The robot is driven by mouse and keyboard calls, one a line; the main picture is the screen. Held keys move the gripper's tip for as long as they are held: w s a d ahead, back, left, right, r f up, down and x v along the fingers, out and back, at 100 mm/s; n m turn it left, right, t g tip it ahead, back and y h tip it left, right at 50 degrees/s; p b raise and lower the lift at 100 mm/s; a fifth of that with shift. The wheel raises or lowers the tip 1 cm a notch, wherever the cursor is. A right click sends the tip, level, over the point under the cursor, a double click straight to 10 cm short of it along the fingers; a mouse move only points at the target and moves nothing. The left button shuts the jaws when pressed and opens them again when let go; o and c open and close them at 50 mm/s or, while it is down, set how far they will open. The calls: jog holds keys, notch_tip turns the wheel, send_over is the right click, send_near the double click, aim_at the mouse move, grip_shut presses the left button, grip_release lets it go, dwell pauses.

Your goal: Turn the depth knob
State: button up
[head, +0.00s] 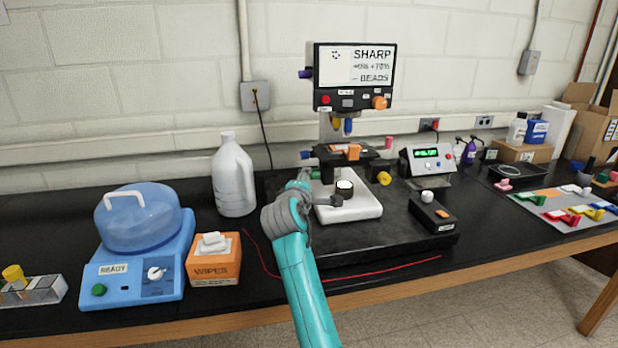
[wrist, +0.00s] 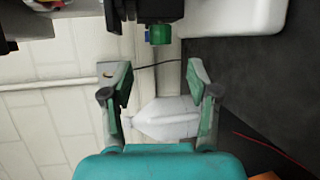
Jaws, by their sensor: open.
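A microscope-like instrument (head: 352,80) with a screen reading SHARP stands on a black slab. It bears an orange knob (head: 380,103), a purple knob (head: 305,74), a blue knob (head: 305,154) and a yellow knob (head: 384,178). I cannot read which one is labelled depth. In the wrist view a green knob with a blue part (wrist: 158,34) sits beyond my fingertips, apart from them. My gripper (wrist: 158,76) is open, with nothing held between its fingers. In the head view my gripper (head: 300,182) is at the instrument's lower left, partly hidden by my arm.
A white jug (head: 234,178) stands left of the instrument and shows behind my fingers in the wrist view (wrist: 165,118). A blue centrifuge (head: 138,235) and orange wipes box (head: 213,262) are farther left. A black control box (head: 432,214) and grey meter (head: 428,160) are right. A red cord runs in front.

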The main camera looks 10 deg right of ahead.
aim_at(312, 176)
jog(key=x, duration=1)
jog(key=shift+w+f, duration=0.1)
jog(key=shift+w, duration=0.05)
grip_shut()
